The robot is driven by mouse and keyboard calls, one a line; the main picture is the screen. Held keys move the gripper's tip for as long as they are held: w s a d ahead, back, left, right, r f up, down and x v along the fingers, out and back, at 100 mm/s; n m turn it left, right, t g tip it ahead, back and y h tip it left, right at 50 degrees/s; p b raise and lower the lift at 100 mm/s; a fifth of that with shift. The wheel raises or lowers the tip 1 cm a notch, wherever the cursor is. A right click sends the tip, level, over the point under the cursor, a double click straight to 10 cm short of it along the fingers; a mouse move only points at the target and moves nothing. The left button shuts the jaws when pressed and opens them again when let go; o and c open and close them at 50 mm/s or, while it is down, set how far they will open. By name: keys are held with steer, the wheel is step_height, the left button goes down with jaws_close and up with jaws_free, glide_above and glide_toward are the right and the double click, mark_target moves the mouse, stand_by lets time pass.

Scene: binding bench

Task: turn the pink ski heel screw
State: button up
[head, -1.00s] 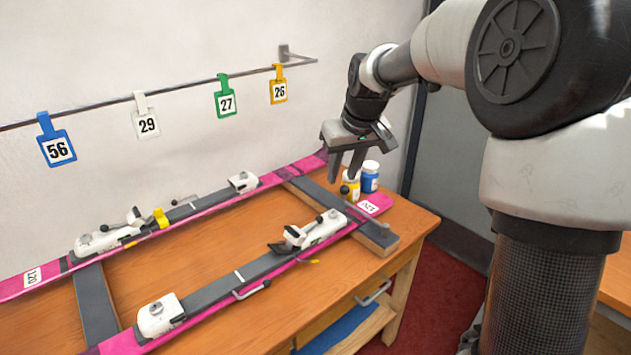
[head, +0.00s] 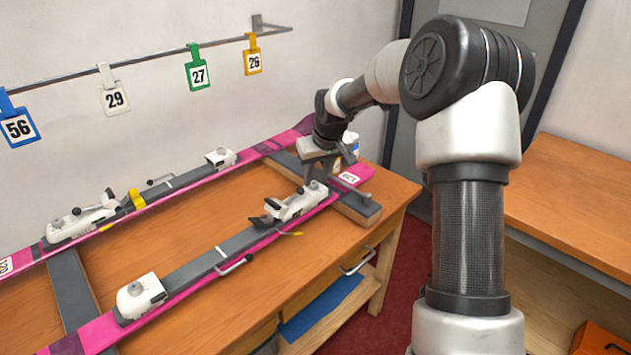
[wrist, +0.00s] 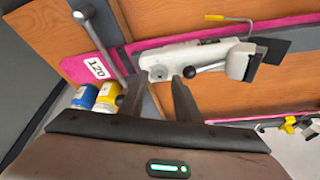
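The near pink ski (head: 235,258) lies on the bench with a white heel piece (head: 296,207) toward its right end. The piece has a black lever and a round grey screw (wrist: 158,72) on top. In the head view my gripper (head: 318,183) is over the right end of this heel piece. In the wrist view its fingers (wrist: 157,88) are apart, with the screw just past the gap between the tips. Contact cannot be told. A grey rod with a rounded end (wrist: 80,17) slants beside the left finger; whether it touches the finger is unclear.
Blue (wrist: 84,97) and yellow (wrist: 107,95) jars stand close to my gripper. A second pink ski (head: 180,196) lies behind, near the wall. Numbered tags hang on a rail (head: 150,58) above. The bench between the skis is mostly bare.

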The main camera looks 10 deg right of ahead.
steer(key=shift+x, duration=1.05)
jaws_close()
